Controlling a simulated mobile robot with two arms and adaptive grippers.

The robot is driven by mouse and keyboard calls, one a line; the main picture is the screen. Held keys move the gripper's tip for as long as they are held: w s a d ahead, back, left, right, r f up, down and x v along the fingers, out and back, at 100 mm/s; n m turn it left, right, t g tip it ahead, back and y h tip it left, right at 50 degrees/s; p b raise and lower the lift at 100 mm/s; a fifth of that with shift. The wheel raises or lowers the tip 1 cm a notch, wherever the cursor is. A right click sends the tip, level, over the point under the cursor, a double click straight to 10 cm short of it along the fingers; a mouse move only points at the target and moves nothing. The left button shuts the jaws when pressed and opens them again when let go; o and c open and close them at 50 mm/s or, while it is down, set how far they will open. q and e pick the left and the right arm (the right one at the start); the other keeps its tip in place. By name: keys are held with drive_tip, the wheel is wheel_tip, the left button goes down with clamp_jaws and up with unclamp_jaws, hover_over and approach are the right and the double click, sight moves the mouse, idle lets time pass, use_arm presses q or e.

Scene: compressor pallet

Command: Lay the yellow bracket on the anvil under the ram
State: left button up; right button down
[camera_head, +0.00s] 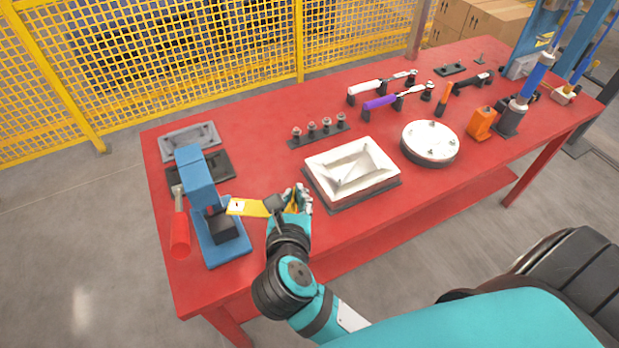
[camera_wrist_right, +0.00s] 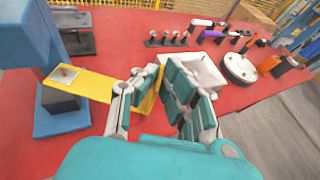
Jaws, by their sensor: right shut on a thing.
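My right gripper (camera_head: 288,203) is shut on the yellow bracket (camera_head: 254,208) at its right end, above the red table. The bracket's flat arm (camera_wrist_right: 90,84) reaches left from the fingers (camera_wrist_right: 160,84), with a pale patch and a small hole at its far end. The blue press (camera_head: 196,180) stands at the table's left, with its dark anvil (camera_head: 221,229) low in front of the upright. In the wrist view the bracket's far end overlaps the anvil (camera_wrist_right: 60,100); I cannot tell whether they touch. The ram's underside is hidden. My left gripper is not in view.
The red press handle (camera_head: 181,235) hangs on the press's left. A white tray (camera_head: 352,171) lies right of my gripper. Behind are a peg rack (camera_head: 318,131) and grey trays (camera_head: 190,139). A round white part (camera_head: 430,143) and several tools fill the right side.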

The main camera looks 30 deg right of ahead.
drive_tip(key=a+f+y, duration=0.1)
drive_tip(key=a+f, duration=0.4)
drive_tip(key=f, duration=0.2)
drive_tip(key=shift+s+a+t, duration=0.15)
drive_tip(key=shift+s+t, duration=0.15)
drive_tip(key=shift+s, duration=0.05)
drive_tip(key=shift+n, duration=0.3)
drive_tip(key=shift+f, duration=1.7)
drive_tip(key=shift+w, duration=1.85)
